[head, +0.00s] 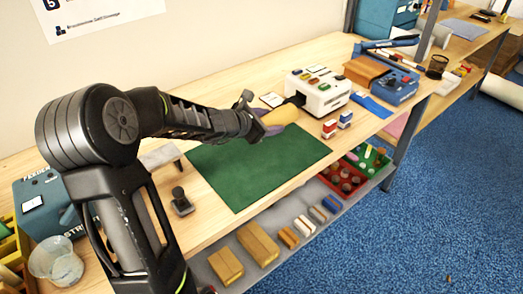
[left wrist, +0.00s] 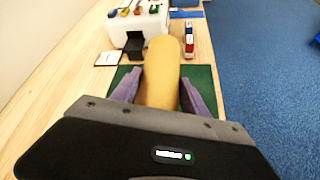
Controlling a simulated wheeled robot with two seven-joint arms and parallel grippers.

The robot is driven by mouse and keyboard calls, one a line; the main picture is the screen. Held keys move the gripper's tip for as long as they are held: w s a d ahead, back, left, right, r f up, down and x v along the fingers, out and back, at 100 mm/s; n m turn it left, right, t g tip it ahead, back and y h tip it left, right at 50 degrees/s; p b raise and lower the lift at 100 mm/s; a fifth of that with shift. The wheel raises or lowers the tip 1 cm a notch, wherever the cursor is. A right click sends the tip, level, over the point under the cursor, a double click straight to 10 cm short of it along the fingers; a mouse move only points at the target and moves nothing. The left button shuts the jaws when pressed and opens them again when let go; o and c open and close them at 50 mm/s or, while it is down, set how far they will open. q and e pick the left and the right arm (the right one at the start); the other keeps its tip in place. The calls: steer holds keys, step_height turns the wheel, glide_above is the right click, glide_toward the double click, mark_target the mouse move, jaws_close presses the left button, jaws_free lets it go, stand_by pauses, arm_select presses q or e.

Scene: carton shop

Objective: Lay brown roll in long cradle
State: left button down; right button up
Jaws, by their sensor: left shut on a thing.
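My left gripper (head: 257,122) is shut on the tan-brown roll (head: 280,115) and holds it above the far right part of the green mat (head: 260,165). In the left wrist view the roll (left wrist: 161,72) lies lengthwise between the two purple-grey fingers (left wrist: 160,92), pointing away from the camera. Its near end is hidden behind the gripper body. I cannot pick out the long cradle with certainty. A pale grey piece on a dark leg (head: 161,155) stands left of the mat, partly hidden by my arm. My right gripper is not in view.
A white machine (head: 323,97) with coloured pieces on top stands just beyond the roll. Red and blue small boxes (head: 329,129) stand to its right. A black stand (head: 181,203) is left of the mat. Boxes (head: 258,243) lie on the lower shelf. The mat is clear.

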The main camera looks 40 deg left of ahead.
arm_select(q)
steer(key=b, duration=0.1)
glide_above(269, 155)
step_height(269, 155, down, 5)
steer(key=shift+s+r, duration=0.1)
steer(key=shift+f, duration=0.5)
steer(key=shift+f, duration=1.9)
steer(key=shift+f+b, duration=0.25)
steer(key=shift+b, duration=0.3)
steer(key=c, duration=0.6)
jaws_free()
steer(key=shift+r, duration=0.1)
steer(key=shift+r+p, duration=0.15)
steer(key=shift+p, duration=0.15)
